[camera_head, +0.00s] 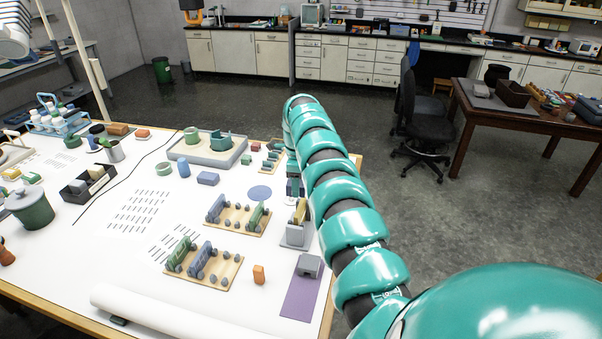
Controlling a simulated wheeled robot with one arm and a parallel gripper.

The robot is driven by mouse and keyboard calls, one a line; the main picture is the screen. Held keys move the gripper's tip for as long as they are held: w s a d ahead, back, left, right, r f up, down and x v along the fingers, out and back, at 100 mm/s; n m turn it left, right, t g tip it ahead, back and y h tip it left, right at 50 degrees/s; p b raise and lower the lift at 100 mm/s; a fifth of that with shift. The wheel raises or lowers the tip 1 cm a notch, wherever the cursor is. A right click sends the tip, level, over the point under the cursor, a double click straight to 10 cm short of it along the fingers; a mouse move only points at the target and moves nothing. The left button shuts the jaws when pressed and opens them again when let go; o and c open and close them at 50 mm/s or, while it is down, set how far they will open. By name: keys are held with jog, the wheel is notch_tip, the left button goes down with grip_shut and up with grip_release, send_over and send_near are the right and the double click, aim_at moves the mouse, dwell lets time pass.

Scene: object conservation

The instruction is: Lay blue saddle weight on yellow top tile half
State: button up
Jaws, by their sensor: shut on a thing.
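My gripper (293,186) is at the end of my teal arm, low over the right side of the white-topped table. It is small and partly hidden by the arm. It is shut on a small dark bluish thing, which looks like the blue saddle weight, though its outline is hard to make out. A yellowish tile piece (301,209), which looks like the yellow top tile half, stands at a grey stand (294,234) just in front of the gripper. I cannot tell whether the held thing touches it.
A grey saddle-shaped block (309,264) sits on a purple mat (299,296). Wooden racks (238,225) with coloured tiles stand to the left, and an orange block (259,274) is near the front. A blue disc (260,192) lies left of the gripper.

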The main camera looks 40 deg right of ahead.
aim_at(301, 206)
jog(key=shift+s+d+r+m, duration=0.15)
jog(key=shift+s+d+m, duration=0.1)
jog(key=shift+d+m, duration=0.25)
jog(key=shift+w+f+b, duration=0.1)
jog(key=shift+f+b, duration=0.8)
jog(key=shift+b, duration=0.25)
jog(key=shift+f+b, duration=2.05)
jog(key=shift+f, duration=0.05)
jog(key=shift+f+b, duration=0.6)
jog(key=shift+f, duration=0.25)
jog(key=o, duration=1.3)
jog(key=shift+r, duration=0.1)
